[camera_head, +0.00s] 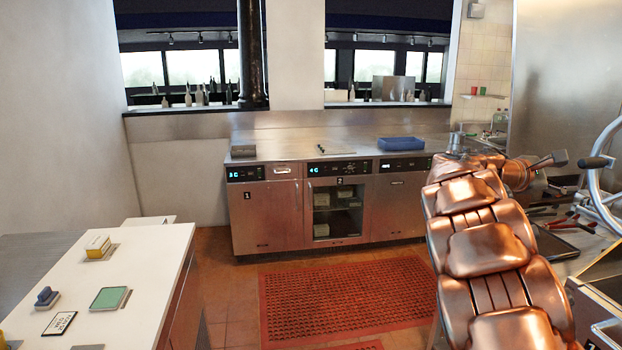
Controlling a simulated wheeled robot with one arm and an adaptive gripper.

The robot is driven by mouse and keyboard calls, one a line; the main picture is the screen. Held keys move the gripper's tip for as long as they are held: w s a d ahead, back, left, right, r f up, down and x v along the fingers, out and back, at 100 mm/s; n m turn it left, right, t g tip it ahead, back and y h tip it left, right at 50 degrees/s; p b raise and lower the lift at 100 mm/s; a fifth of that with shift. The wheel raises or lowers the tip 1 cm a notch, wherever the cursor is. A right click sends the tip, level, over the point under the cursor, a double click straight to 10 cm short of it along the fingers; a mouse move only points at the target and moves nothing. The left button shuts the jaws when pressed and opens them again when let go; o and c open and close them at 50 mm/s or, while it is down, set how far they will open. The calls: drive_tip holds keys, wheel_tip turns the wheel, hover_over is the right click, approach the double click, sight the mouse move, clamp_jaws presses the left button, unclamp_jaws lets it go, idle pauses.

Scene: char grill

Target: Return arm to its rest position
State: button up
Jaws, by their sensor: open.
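My copper-coloured arm (485,255) rises from the bottom right of the head view and folds over at its top, near the right end of the steel counter. My gripper (565,171) is at the far end of the arm, turned to the right. It is open, with two dark fingers apart and nothing visible between them. The arm's upper links partly hide the gripper's base.
A curved metal tube with a dark handle (597,162) stands close right of my gripper. Tools (575,222) lie below it. The steel counter (270,150) holds a blue tray (401,143). A white table (150,265) is left. A red mat (340,297) covers open floor.

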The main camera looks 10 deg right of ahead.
drive_tip(key=s+a+f+m+y, duration=0.2)
drive_tip(key=s+a+f+y, duration=0.2)
drive_tip(key=s+a+f, duration=0.4)
drive_tip(key=s+a+f+m+y, duration=0.3)
drive_tip(key=s+a+f+y, duration=0.2)
drive_tip(key=a, duration=0.9)
drive_tip(key=s+a+f+m+g+y, duration=0.1)
drive_tip(key=s+a+f+m+y, duration=0.2)
drive_tip(key=s+a+f, duration=0.9)
drive_tip(key=shift+s+y, duration=0.9)
drive_tip(key=shift+s, duration=0.2)
drive_tip(key=s+a+f+y, duration=0.1)
drive_tip(key=s+a, duration=0.1)
drive_tip(key=a, duration=0.1)
drive_tip(key=s+a+f+y, duration=0.1)
drive_tip(key=s+a, duration=0.2)
drive_tip(key=a, duration=0.1)
drive_tip(key=s+a+f+g+y, duration=0.1)
drive_tip(key=s+a+f, duration=0.1)
drive_tip(key=s+a, duration=0.1)
drive_tip(key=shift+s+a+m, duration=0.15)
drive_tip(key=shift+a+m, duration=0.15)
drive_tip(key=shift+a, duration=0.2)
drive_tip(key=shift+c, duration=0.2)
